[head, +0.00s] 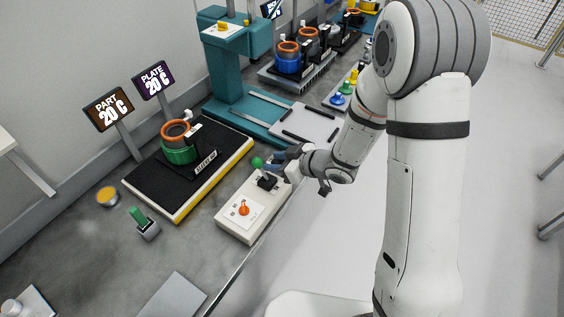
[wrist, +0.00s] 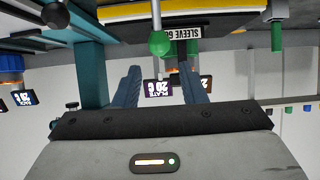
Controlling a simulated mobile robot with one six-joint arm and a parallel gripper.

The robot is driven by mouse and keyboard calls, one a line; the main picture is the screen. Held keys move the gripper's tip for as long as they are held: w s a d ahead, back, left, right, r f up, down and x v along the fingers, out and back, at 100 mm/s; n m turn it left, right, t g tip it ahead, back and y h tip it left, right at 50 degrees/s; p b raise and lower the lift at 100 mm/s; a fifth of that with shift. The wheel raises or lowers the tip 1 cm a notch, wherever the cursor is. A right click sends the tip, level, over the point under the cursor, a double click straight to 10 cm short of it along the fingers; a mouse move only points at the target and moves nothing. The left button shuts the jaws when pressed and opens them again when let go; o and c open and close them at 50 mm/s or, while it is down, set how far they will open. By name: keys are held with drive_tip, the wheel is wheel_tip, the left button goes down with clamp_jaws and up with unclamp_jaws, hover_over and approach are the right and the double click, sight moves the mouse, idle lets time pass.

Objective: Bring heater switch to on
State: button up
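A white control box (head: 262,217) stands at the bench's front edge in the head view. It carries a lever with a green ball knob (head: 257,161) on a black base (head: 267,181), and a small orange knob (head: 243,210) on a white label. I cannot read which one is marked as heater switch. My gripper (head: 277,160) is beside the green ball, just to its right. In the wrist view the gripper (wrist: 158,72) has its two blue-grey fingers apart with nothing between them. The green ball (wrist: 159,43) shows just beyond the fingertips, roughly centred between them.
A black heating plate (head: 150,178) with a yellow edge holds a green and copper stator part (head: 179,142). Displays reading PART 20 C (head: 109,109) and PLATE 20 C (head: 153,80) stand behind. A teal press (head: 232,85) stands farther back. A green-handled tool (head: 139,218) is at left.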

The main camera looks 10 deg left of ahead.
sight(259, 160)
drive_tip(key=shift+b+x, duration=1.25)
drive_tip(key=shift+x, duration=2.15)
drive_tip(key=shift+w+a+f, duration=0.1)
drive_tip(key=shift+a+f, duration=0.05)
drive_tip(key=shift+a, duration=0.05)
